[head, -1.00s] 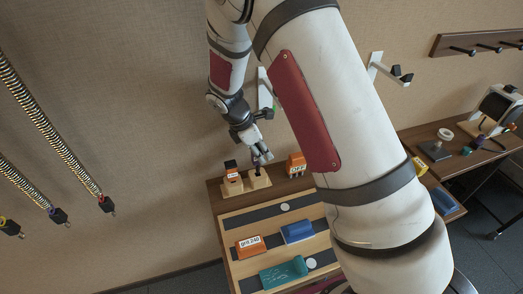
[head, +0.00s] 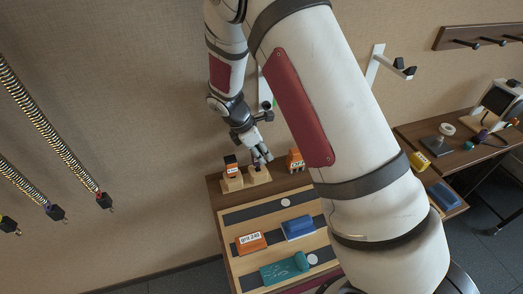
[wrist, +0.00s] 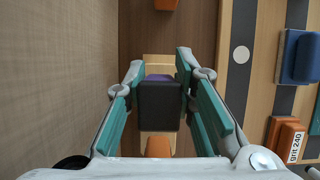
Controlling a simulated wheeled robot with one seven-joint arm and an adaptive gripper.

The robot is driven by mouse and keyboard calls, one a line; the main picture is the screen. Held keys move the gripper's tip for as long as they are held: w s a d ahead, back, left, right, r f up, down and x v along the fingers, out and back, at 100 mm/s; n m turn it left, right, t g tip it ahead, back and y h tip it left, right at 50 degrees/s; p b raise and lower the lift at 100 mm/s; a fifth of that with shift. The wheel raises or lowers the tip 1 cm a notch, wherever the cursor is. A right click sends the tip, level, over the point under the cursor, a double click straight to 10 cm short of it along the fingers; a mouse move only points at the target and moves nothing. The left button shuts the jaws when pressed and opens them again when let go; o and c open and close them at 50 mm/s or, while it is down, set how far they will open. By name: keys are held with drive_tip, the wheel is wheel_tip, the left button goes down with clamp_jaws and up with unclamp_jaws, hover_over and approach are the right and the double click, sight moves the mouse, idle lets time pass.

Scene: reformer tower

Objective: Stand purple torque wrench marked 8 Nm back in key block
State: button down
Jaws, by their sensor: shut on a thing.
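The purple wrench (head: 257,164) stands roughly upright between the fingers of my gripper (head: 262,157), just over a pale wooden block (head: 260,177) at the back of the bench. In the wrist view its dark square top with a purple edge (wrist: 160,100) fills the space between the green finger pads of my gripper (wrist: 160,98), which is shut on it. The pale block (wrist: 158,68) shows beneath it there. The wrench's lower end is hidden, so I cannot tell whether it sits in the block. The 8 Nm mark is not readable.
A second pale block (head: 232,185) with an orange-and-black tool (head: 231,169) stands close on the left. An orange item (head: 295,160) stands close on the right. Blue, orange and teal pieces lie on the dark-striped bench in front. The wall is close behind.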

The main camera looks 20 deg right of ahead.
drive_tip(key=shift+f+b, duration=0.35)
drive_tip(key=shift+f, duration=0.6)
drive_tip(key=c, duration=1.2)
unclamp_jaws()
drive_tip(key=shift+c, duration=0.2)
